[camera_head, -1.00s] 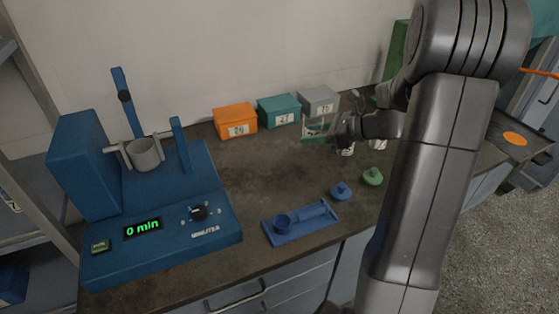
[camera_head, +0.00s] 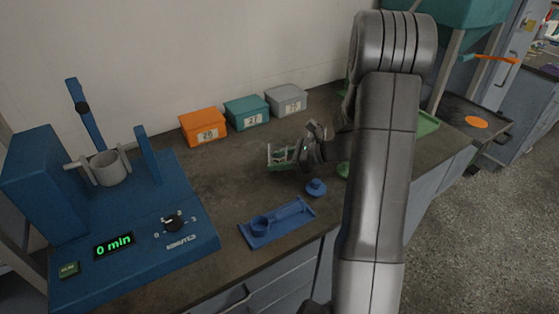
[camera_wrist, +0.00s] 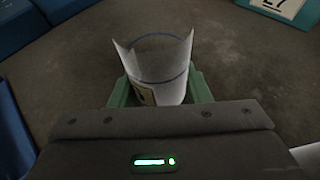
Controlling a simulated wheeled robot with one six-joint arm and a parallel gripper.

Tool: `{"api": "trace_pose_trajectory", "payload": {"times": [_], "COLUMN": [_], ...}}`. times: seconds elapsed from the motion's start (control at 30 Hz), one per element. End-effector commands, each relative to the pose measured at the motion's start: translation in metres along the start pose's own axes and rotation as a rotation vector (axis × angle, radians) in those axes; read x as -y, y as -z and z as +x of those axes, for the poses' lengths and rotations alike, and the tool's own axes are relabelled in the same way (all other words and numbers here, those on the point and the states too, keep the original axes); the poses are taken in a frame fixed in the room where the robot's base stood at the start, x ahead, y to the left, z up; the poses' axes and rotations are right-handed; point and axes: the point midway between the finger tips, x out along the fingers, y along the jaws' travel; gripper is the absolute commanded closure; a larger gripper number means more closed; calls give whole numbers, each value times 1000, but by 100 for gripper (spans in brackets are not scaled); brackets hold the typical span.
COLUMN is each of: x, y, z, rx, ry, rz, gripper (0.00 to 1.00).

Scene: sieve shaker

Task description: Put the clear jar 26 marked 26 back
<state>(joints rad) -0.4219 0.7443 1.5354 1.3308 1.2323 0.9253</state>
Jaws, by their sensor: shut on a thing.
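The clear jar (camera_wrist: 158,62) stands between the green fingers of my gripper (camera_wrist: 160,90) in the wrist view. It is open at the top, has a blue line round it, and a partly hidden label low on its side. In the head view my gripper (camera_head: 283,156) is shut on the jar, which shows only small and partly covered, above the middle of the bench. The number on the jar is not readable.
Orange (camera_head: 204,127), teal (camera_head: 247,112) and grey (camera_head: 287,99) labelled boxes line the wall. The blue shaker (camera_head: 112,235) stands left. A blue tray (camera_head: 277,229) and a blue lid (camera_head: 316,188) lie near the front.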

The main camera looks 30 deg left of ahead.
Motion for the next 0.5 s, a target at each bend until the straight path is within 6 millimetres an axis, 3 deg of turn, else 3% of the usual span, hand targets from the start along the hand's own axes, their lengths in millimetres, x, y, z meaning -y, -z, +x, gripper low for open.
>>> {"api": "trace_pose_trajectory", "payload": {"times": [0.2, 0.23, 0.3, 0.5], "x": [0, 0, 0, 0], "y": [4, 3, 3, 3], "z": [2, 1, 1, 1], "rx": [0, 0, 0, 0], "ry": [0, 0, 0, 0], "rz": [1, 1, 1, 0], "gripper": [87, 51, 37, 35]}}
